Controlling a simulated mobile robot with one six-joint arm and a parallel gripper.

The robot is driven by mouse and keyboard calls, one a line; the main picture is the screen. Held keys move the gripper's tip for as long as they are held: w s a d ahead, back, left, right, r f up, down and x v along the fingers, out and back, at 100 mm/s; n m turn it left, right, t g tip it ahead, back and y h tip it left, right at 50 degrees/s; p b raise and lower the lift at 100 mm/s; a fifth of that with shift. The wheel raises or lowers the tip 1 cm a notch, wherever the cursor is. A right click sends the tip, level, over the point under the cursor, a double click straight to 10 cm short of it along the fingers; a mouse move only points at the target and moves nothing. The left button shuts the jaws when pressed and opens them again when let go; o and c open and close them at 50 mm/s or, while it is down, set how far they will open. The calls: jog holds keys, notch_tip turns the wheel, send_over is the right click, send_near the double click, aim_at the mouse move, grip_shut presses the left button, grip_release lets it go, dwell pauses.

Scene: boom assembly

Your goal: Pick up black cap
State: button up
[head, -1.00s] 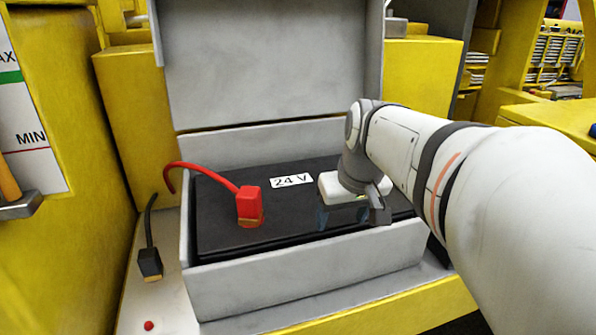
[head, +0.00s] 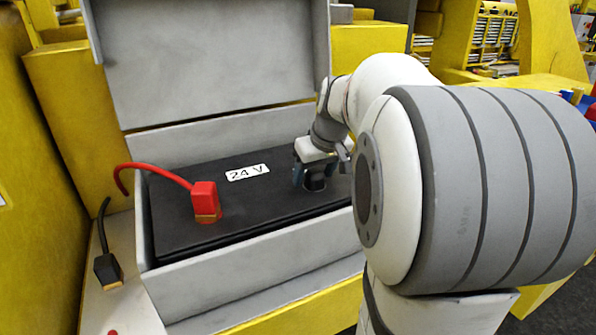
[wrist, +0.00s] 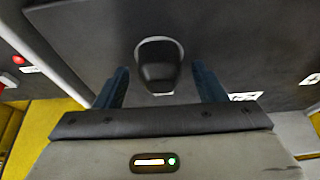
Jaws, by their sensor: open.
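The black cap (wrist: 158,72) is a small rounded dark piece on the top of the black 24 V battery (head: 240,212). In the wrist view it lies between and slightly beyond the two blue fingers. My gripper (wrist: 160,80) is open, with one finger on each side of the cap and a gap showing on both sides. In the head view my gripper (head: 314,180) points down over the right part of the battery, and the cap (head: 316,184) shows dark between the fingers.
The battery sits in a grey box (head: 250,259) with a raised lid (head: 210,55). A red cable with a red terminal (head: 204,196) rests on the battery's left part. A black cable end (head: 107,269) lies left of the box. Yellow walls (head: 75,130) flank the left.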

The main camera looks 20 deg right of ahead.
jog(key=shift+c, duration=0.4)
jog(key=c, duration=1)
